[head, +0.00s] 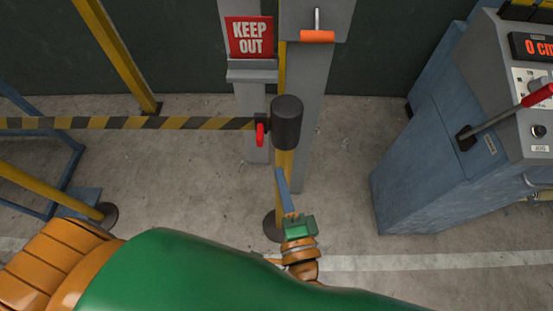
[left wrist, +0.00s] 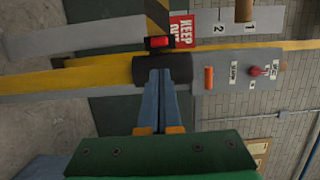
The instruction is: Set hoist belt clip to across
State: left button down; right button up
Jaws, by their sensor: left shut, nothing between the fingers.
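The yellow-and-black striped belt (head: 130,123) runs level from the left edge to the post. Its red clip (head: 261,134) is at the left side of the black cylinder (head: 287,122) on the yellow post; the clip also shows in the left wrist view (left wrist: 159,42). Whether the clip is latched I cannot tell. My left gripper (head: 281,172) is shut and empty, its blue fingers pointing up just below the cylinder. In the left wrist view its fingertips (left wrist: 161,72) overlap the cylinder; contact is unclear. My right gripper is not in view.
A red KEEP OUT sign (head: 251,37) is on the grey column behind the post. A grey panel with an orange handle (head: 317,37) is above. A blue-grey console (head: 425,165) with a red-tipped lever (head: 538,95) stands right. Floor between post and console is clear.

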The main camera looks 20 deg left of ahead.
aim_at(260, 133)
pick_arm(q)
jog(key=p+x, duration=0.2)
jog(key=x, duration=0.6)
jog(key=shift+w, duration=0.35)
jog(key=shift+a, duration=0.15)
